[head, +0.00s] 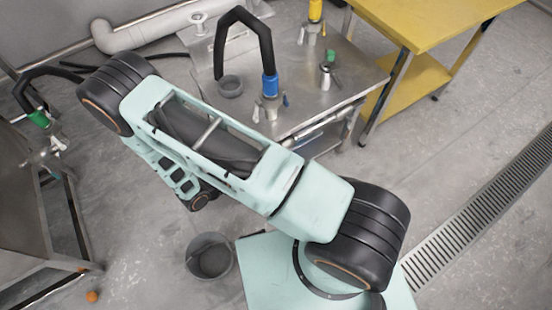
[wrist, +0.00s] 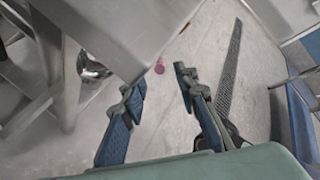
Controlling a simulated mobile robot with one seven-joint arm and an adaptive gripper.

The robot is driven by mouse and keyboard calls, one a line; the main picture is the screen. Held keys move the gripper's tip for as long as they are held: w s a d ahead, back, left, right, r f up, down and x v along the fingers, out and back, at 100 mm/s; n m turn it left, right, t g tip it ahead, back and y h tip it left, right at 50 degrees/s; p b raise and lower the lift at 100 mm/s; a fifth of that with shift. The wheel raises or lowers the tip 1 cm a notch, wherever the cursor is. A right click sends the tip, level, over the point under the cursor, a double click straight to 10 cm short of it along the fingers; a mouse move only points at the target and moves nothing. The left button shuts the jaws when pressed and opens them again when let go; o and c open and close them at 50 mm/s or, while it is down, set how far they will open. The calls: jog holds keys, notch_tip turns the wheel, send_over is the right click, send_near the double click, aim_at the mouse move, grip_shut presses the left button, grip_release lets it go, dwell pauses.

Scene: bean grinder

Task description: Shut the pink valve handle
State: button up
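A small pink object (wrist: 159,67) shows in the wrist view, just past and between my fingertips. It is too small to tell whether it is the pink valve handle or which way it is turned. My gripper (wrist: 160,80) is open, with its two blue-padded fingers apart and nothing between them. The gap between fingers and pink object cannot be judged. In the head view I see no pink handle, and my gripper is not clearly visible; my arm crosses the middle of that view.
A steel table (head: 315,95) carries a black hose with a blue-handled valve (head: 269,86). A yellow table (head: 430,20) stands at right. A grey bucket (head: 209,256) is on the floor near my base. A drain grate (head: 480,212) crosses the open floor.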

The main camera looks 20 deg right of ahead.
jog(key=v, duration=0.5)
jog(key=shift+s+a+r, duration=0.1)
jog(key=shift+a+r, duration=0.05)
jog(key=shift+c, duration=1.4)
jog(key=f+m+b, duration=0.1)
jog(key=f+b, duration=0.1)
jog(key=a+f+m+t+h+b, duration=0.1)
jog(key=f+b, duration=0.1)
jog(key=b, duration=0.1)
jog(key=f+m+h+b, duration=0.1)
jog(key=f+b, duration=0.1)
jog(key=shift+a+f+t, duration=0.2)
jog(key=shift+f+t, duration=0.1)
jog(key=shift+f, duration=0.1)
grip_shut()
jog(key=s+a+f+m+t+h+b, duration=0.15)
jog(key=a+f+m+h+b, duration=0.3)
jog(key=b, duration=0.45)
jog(key=w+d+r+m+b, duration=0.1)
jog(key=w+d+r, duration=0.2)
jog(key=d, duration=0.8)
jog(key=shift+w+d+b, duration=0.3)
jog(key=shift+w+d, duration=0.1)
jog(key=shift+w, duration=0.3)
